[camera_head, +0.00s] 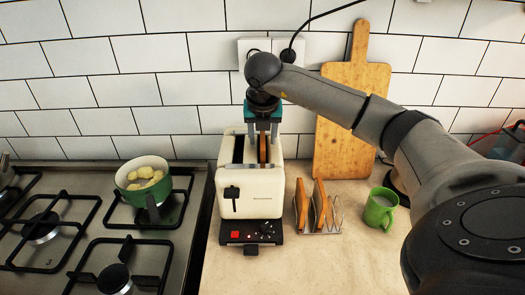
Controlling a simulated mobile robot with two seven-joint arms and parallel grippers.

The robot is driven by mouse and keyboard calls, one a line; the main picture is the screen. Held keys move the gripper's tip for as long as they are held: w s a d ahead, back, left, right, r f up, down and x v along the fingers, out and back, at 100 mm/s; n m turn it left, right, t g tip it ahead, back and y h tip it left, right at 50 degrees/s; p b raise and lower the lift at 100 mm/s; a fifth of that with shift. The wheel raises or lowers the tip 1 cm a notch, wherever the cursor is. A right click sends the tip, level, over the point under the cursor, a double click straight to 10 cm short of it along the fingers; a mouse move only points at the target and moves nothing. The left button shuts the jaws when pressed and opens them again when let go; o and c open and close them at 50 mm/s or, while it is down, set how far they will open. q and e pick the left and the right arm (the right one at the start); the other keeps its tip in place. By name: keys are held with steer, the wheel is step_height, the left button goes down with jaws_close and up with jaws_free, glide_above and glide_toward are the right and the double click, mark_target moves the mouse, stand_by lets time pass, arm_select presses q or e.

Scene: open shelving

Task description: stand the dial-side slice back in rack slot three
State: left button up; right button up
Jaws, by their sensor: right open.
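The cream toaster (246,195) stands on the counter, with a red button at the left of its front base and a dial (267,229) at the right. A brown toast slice (263,152) stands upright in its right-hand, dial-side slot. The left-hand slot looks dark and empty. My right gripper (262,138) points down over the toaster, open, with its fingers on either side of the slice's top. The wire toast rack (326,231), right of the toaster, holds two slices, one left (301,206) and one mid-rack (320,202). Its right-hand slots are empty. My left gripper is out of view.
A green mug (380,210) stands right of the rack. A wooden board (348,115) leans on the tiled wall behind. A green pot (146,181) of pale pieces sits on the hob at left. The counter in front of the rack is clear.

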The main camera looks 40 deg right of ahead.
steer(key=shift+c, duration=0.2)
jaws_close()
stand_by(0.3)
